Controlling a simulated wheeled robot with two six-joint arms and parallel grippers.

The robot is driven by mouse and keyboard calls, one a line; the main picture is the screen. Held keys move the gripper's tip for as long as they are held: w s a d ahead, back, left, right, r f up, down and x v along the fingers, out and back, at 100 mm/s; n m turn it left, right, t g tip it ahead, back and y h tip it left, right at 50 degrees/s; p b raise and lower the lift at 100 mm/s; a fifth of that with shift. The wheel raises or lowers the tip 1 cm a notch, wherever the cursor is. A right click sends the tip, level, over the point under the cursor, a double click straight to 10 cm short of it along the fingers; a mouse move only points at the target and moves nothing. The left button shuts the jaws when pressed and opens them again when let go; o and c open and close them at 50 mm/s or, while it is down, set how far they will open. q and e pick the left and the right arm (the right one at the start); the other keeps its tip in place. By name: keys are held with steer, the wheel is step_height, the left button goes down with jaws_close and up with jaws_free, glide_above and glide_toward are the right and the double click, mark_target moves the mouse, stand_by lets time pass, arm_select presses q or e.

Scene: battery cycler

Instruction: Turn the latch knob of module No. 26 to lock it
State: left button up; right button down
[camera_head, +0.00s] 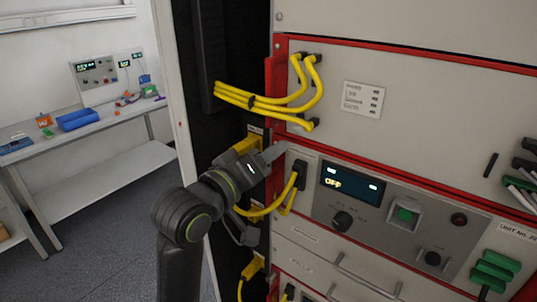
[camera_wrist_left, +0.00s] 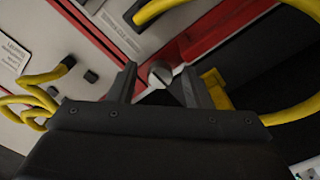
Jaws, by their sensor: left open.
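A round grey slotted knob (camera_wrist_left: 160,74) shows in the left wrist view beside the red rack edge. My left gripper (camera_wrist_left: 158,88) is open, with one finger on each side of the knob; I cannot tell whether either finger touches it. In the head view my left gripper (camera_head: 273,153) reaches the rack's left edge, and the knob is hidden there. The module panel (camera_head: 305,225) beside it has a display (camera_head: 350,184) reading OFF. A module number is not readable near the knob. My right gripper is not in view.
Yellow cables (camera_head: 270,102) loop out of the rack above my gripper, and another yellow cable (camera_head: 265,211) hangs just below it. Green connectors (camera_head: 495,268) are at the lower right. A workbench (camera_head: 95,128) stands far left, with open floor before it.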

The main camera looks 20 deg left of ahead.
arm_select(q)
steer(key=c, duration=0.4)
jaws_close()
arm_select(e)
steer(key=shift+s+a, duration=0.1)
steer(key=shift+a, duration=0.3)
arm_select(q)
steer(key=shift+m, duration=0.4)
steer(key=shift+m+b, duration=1.3)
steer(key=shift+m, duration=7.3)
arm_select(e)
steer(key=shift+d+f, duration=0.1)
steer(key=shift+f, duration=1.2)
arm_select(q)
steer(key=shift+r, duration=0.1)
